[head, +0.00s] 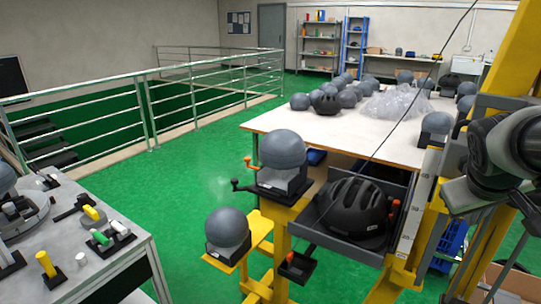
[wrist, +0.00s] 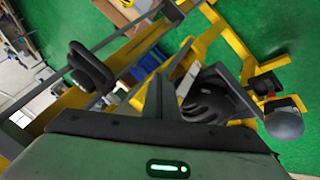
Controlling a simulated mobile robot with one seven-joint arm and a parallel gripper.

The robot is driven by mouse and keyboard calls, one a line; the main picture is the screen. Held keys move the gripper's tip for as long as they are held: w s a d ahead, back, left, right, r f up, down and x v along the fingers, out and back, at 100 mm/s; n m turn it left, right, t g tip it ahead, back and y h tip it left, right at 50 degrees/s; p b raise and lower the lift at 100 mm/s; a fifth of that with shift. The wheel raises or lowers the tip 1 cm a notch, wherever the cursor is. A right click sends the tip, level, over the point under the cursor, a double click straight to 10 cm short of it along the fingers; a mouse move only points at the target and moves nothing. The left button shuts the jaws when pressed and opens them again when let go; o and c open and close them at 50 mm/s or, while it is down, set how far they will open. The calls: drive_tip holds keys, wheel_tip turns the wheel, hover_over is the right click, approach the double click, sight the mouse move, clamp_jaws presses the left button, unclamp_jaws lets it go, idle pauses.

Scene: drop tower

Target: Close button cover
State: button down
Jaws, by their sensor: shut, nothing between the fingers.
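A small dark box (head: 297,266) with a red-orange part on it, probably the button and its cover, sits low on the front of the yellow tower, below the helmet tray. Whether its cover is raised or down is too small to tell. In the wrist view a dark box with a red spot (wrist: 268,86) shows at the right, near a grey headform. My gripper (wrist: 160,88) is shut and empty in the wrist view, apart from the box. In the head view my arm is at the right edge, and its fingertips cannot be made out.
A black helmet (head: 354,208) lies in the grey tray (head: 345,244). Grey headforms (head: 283,150) (head: 228,228) stand on yellow supports left of it. A white table (head: 290,118) with several headforms is behind.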

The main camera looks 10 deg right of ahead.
drive_tip(key=shift+d, duration=0.5)
drive_tip(key=shift+w, duration=0.15)
